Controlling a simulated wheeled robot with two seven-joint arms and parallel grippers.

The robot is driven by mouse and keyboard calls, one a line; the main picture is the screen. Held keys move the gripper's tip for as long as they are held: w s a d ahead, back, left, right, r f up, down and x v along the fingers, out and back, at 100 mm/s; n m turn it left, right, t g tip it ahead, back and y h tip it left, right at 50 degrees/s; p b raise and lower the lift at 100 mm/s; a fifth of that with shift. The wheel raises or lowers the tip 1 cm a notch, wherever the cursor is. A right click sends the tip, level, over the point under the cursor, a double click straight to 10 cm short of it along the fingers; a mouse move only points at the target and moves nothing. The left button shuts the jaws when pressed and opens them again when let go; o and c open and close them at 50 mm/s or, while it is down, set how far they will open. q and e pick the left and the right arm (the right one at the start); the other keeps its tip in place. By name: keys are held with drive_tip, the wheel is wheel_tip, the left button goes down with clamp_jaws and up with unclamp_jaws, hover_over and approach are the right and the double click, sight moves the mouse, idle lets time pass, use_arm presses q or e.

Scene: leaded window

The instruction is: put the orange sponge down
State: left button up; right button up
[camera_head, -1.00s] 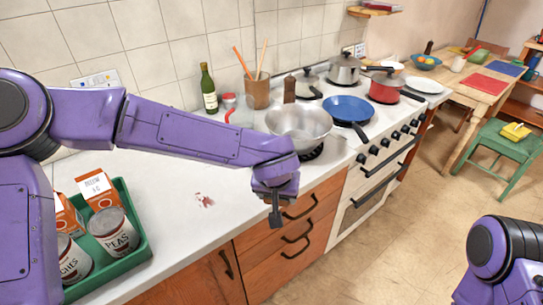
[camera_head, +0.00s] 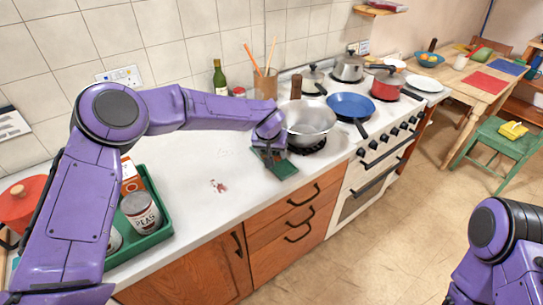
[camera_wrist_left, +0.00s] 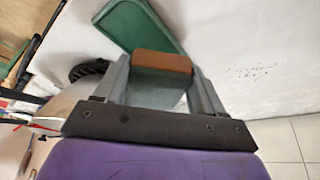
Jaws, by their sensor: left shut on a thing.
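My left gripper (camera_head: 272,160) is low over the counter beside the steel pan. In the left wrist view, its two fingers (camera_wrist_left: 160,85) are shut on the orange sponge (camera_wrist_left: 162,62), whose orange-brown end shows between them. A green dish (camera_wrist_left: 140,20) with a raised rim lies on the white counter just beyond the sponge. The dish also shows in the head view (camera_head: 283,170), partly hidden under the gripper. I cannot tell whether the sponge touches it. My right gripper is out of view.
A steel pan (camera_head: 308,122) stands on the stove close right of the gripper. A green tray (camera_head: 160,235) with cans and a carton is at the left. A red smear (camera_head: 219,186) marks the counter. The counter between tray and gripper (camera_head: 190,170) is clear.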

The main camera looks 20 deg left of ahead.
use_arm(q)
drive_tip(key=x, duration=0.1)
drive_tip(key=p+x, duration=0.1)
drive_tip(key=x, duration=0.2)
drive_tip(key=shift+s+f+p, duration=0.1)
drive_tip(key=shift+s+p, duration=0.2)
drive_tip(key=shift+f, duration=0.1)
drive_tip(key=shift+s, duration=0.25)
drive_tip(key=o, duration=1.2)
drive_tip(key=shift+w+r, duration=0.1)
drive_tip(key=shift+r, duration=0.15)
drive_tip(key=b+v, duration=0.2)
drive_tip(key=v, duration=0.9)
drive_tip(key=shift+r, duration=0.4)
